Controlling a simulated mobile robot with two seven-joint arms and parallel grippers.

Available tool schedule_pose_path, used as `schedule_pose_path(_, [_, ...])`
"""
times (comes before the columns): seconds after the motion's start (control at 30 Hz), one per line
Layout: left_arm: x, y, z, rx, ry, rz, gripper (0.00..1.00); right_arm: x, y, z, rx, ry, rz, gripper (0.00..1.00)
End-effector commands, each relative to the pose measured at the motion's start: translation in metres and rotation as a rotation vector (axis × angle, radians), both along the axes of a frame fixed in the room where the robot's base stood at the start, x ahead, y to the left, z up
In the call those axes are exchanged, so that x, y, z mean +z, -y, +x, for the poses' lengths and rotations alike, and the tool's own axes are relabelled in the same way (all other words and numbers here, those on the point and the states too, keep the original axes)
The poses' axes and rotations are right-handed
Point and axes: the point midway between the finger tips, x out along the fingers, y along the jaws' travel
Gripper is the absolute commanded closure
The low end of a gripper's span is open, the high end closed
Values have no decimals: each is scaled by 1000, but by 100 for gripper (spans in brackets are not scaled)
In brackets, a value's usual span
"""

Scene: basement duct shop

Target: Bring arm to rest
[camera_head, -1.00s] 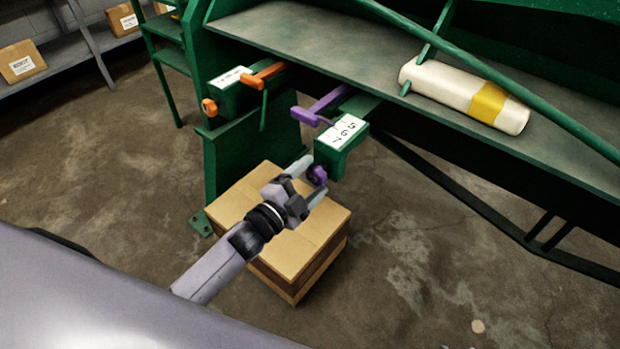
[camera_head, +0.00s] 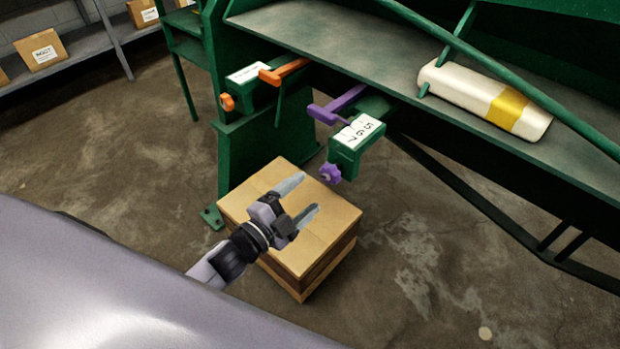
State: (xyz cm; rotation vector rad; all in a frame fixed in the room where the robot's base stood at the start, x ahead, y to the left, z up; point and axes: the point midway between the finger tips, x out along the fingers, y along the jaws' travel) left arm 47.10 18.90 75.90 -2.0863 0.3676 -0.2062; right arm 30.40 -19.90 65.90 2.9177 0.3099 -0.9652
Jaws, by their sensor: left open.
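My left gripper (camera_head: 303,197) is open and empty. The knob sits on the end of a green block with a white number dial (camera_head: 360,131) that reads 5 6 7. A purple lever (camera_head: 335,104) is just behind the block. My right gripper is not in view.
A second green block with an orange knob (camera_head: 227,102) and an orange lever (camera_head: 284,71) is to the left. A green machine bench (camera_head: 330,37) bears a white roll with a yellow band (camera_head: 485,99). Shelves with boxes (camera_head: 41,50) stand far left. Bare floor lies around the box.

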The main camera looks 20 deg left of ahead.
Motion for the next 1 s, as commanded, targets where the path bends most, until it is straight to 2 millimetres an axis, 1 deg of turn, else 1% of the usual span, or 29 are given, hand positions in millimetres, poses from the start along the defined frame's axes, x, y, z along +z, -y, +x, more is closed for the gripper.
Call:
schedule_pose_path(0.17, [0,0,0,1,-1,-1,27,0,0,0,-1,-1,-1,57])
schedule_pose_path(0.27, [-1,-1,-6,17,-37,-38,27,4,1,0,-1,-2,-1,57])
schedule_pose_path(0.37, [-6,-6,-26,73,-151,-147,27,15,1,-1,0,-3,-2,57])
schedule_pose_path(0.47, [-17,-12,-58,164,-327,-319,27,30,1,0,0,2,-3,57])
schedule_pose_path(0.5, [-22,-14,-73,204,-402,-391,27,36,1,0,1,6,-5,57])
schedule_pose_path(0.57, [-28,-16,-95,263,-508,-495,27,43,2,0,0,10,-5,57])
schedule_pose_path(0.6, [-32,-16,-110,300,-575,-559,27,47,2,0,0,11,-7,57])
schedule_pose_path(0.7, [-39,-16,-141,380,-711,-686,27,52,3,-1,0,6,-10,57])
schedule_pose_path(0.8, [-43,-14,-161,432,-795,-768,27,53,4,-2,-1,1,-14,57])
schedule_pose_path(0.83, [-43,-14,-165,441,-809,-782,27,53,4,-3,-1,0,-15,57])
schedule_pose_path(0.9, [-45,-14,-170,455,-831,-802,27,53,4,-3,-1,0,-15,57])
schedule_pose_path(1.0, [-46,-14,-170,458,-837,-809,27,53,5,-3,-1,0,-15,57])
